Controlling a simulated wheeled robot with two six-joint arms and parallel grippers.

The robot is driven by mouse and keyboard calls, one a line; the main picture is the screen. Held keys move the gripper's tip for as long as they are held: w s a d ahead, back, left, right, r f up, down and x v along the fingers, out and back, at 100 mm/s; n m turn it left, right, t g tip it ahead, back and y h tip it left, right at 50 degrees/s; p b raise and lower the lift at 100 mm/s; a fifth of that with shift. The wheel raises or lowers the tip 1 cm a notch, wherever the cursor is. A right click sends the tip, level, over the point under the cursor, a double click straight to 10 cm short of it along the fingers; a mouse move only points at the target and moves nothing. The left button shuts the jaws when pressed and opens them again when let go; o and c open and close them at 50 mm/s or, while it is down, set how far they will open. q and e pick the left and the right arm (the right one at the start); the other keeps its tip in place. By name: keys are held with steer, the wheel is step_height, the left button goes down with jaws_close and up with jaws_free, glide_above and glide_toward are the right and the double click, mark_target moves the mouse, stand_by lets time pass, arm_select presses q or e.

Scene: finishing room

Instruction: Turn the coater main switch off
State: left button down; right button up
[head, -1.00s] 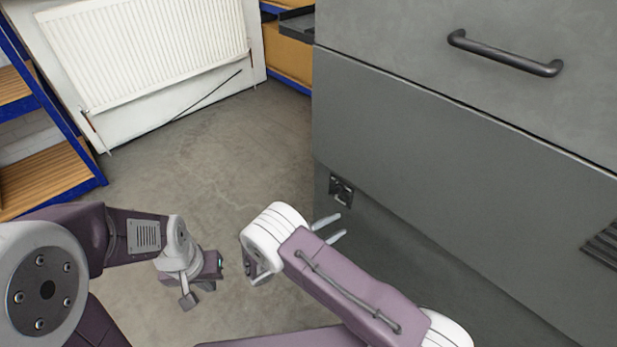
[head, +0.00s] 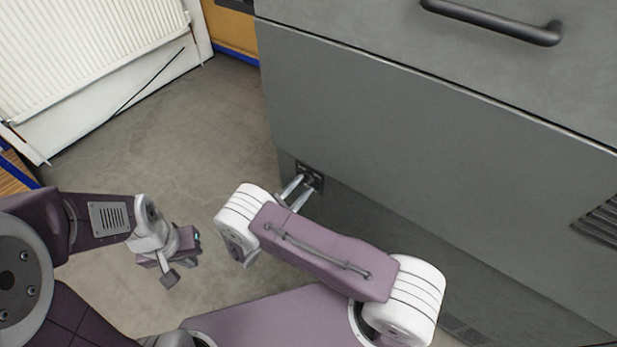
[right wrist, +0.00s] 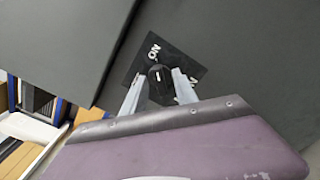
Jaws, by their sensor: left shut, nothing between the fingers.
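The coater main switch is a dark plate (head: 318,170) low on the grey cabinet, near its left edge. In the right wrist view the plate (right wrist: 183,66) carries a white ON label and a second white label, partly hidden by a finger. Its black knob (right wrist: 159,92) has a small white mark. My right gripper (head: 299,184) is at the switch, its fingers (right wrist: 158,84) apart on either side of the knob. I cannot tell whether they touch it. My left gripper (head: 170,268) is shut and empty, over the floor at lower left.
The grey cabinet (head: 420,120) fills the right side, with a dark bar handle (head: 492,20) at the top and a vent (head: 600,222) at the right. A white radiator (head: 85,50) stands at the back left. The floor (head: 190,130) between them is clear.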

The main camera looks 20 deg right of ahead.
steer(key=shift+w+d, duration=0.1)
steer(key=shift+d, duration=0.05)
steer(key=shift+r, duration=0.15)
steer(key=shift+c, duration=0.9)
jaws_close()
steer(key=shift+n, duration=0.4)
steer(key=n, duration=0.4)
steer(key=shift+a+p, duration=0.2)
steer(key=shift+p, duration=0.1)
steer(key=n, duration=0.9)
steer(key=shift+w+a, duration=0.1)
steer(key=shift+n, duration=2.2)
